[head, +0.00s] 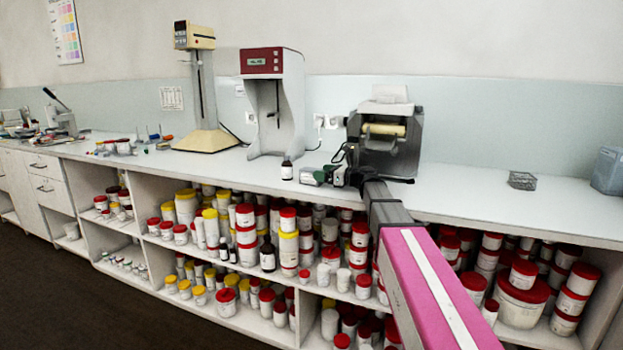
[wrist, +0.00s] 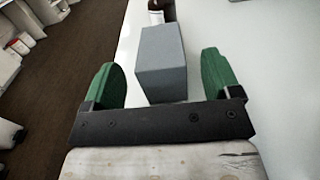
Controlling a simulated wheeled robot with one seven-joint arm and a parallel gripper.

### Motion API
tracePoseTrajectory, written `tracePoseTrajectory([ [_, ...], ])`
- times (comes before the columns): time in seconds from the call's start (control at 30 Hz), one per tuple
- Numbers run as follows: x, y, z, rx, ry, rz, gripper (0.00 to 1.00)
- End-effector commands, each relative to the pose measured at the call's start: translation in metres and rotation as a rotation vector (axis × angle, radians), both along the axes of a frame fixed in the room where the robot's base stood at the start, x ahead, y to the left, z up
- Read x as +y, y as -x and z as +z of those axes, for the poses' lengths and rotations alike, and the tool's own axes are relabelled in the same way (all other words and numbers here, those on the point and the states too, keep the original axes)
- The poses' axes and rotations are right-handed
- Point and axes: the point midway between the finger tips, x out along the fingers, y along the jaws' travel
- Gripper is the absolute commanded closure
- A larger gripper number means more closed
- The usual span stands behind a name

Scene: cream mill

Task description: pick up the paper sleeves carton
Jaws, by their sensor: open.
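A plain grey box, which I take to be the paper sleeves carton (wrist: 160,62), stands on the white counter in the wrist view. My gripper (wrist: 158,66) is open, with one green finger on each side of the box. A gap shows between the box and each finger. The box's near end lies between the fingers and its far end reaches past them. In the head view my gripper (head: 326,176) is low over the counter, and the small grey box (head: 309,177) shows at its left. No label is readable on it.
A brown bottle (head: 287,169) stands just beyond the box. A white device with a red top (head: 272,100) and a roller machine (head: 385,140) stand behind. Shelves of tubs lie below the counter's front edge. The counter right of the roller machine is mostly clear.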

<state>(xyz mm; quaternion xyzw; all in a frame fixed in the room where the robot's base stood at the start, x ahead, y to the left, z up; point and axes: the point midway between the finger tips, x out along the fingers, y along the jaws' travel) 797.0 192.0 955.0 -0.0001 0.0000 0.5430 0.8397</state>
Motion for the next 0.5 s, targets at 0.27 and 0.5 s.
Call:
tracePoseTrajectory([
  [0.27,0.023,-0.011,0.0,0.0,0.0,0.0,0.17],
  [0.5,0.023,-0.01,0.0,0.0,0.0,0.0,0.5],
])
